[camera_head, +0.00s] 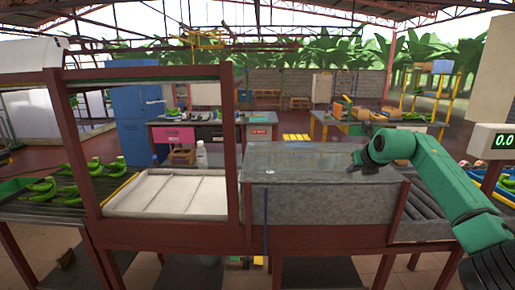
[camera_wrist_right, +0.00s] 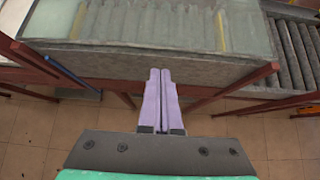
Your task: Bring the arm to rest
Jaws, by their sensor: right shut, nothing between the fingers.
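My right arm (camera_head: 440,180) is green and comes in from the lower right in the head view. Its gripper (camera_head: 358,160) is at the right part of the grey stone-sided tank, by its top edge. In the right wrist view the two pale purple fingers (camera_wrist_right: 160,75) lie side by side, shut with nothing between them. They point toward the side wall of the tank (camera_wrist_right: 150,65). I cannot tell from these views how far they are from it. My left gripper is not in view.
A white tray (camera_head: 125,205) lies inside a red-brown frame (camera_head: 150,72) at left. Green bananas (camera_head: 95,167) lie on the left roller conveyor. A roller conveyor also shows at right (camera_wrist_right: 293,50). A scale display (camera_head: 503,141) stands at far right. Tiled floor (camera_wrist_right: 255,135) shows below the tank.

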